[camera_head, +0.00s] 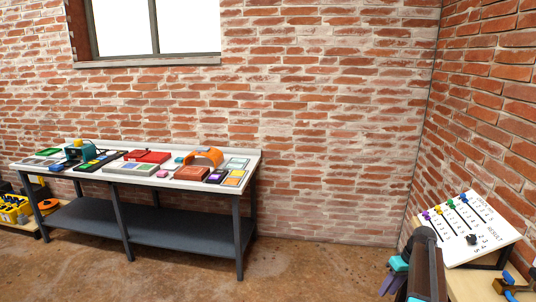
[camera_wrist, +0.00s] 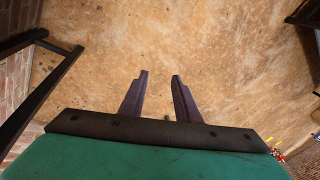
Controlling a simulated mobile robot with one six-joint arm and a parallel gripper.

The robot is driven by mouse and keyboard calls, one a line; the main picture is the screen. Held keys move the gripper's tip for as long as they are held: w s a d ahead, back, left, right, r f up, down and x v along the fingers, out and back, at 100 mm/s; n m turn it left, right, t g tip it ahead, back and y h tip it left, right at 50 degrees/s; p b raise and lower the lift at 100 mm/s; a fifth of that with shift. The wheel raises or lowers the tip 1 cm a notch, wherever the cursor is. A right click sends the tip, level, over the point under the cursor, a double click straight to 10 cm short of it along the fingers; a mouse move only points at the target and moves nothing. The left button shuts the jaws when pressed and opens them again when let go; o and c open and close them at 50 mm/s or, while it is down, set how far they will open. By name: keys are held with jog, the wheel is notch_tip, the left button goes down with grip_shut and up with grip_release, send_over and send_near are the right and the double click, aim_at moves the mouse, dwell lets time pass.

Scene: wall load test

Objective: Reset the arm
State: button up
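My gripper (camera_wrist: 160,92) shows in the wrist view with its two dark fingers apart and nothing between them. It points at bare brown floor (camera_wrist: 220,45).
A workbench (camera_head: 257,170) with several coloured items stands along the brick wall at left. A white panel (camera_head: 490,245) with coloured sliders stands at right by the corner. Yellow items (camera_head: 14,210) sit on a low pallet at far left. The floor between is clear.

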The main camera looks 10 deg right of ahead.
jog(key=s+a+f+n+g, duration=0.15)
jog(key=s+a+f, duration=0.35)
jog(key=a+f, duration=0.75)
jog(key=s+a+f+n+g, duration=0.1)
jog(key=s+a+f+g, duration=0.3)
jog(key=a+f, duration=0.8)
jog(key=s+a+f+m+h, duration=0.1)
jog(key=s+a, duration=0.3)
jog(key=s, duration=0.4)
jog(key=s+a+f+m+g+h, duration=0.1)
jog(key=s+a+f, duration=0.2)
jog(key=s, duration=0.6)
jog(key=s+a+f+m+h, duration=0.1)
jog(key=s+a+f+m, duration=0.1)
jog(key=s+a, duration=0.4)
jog(key=shift+s+f, duration=0.5)
jog(key=shift+s, duration=1.15)
jog(key=shift+g, duration=0.25)
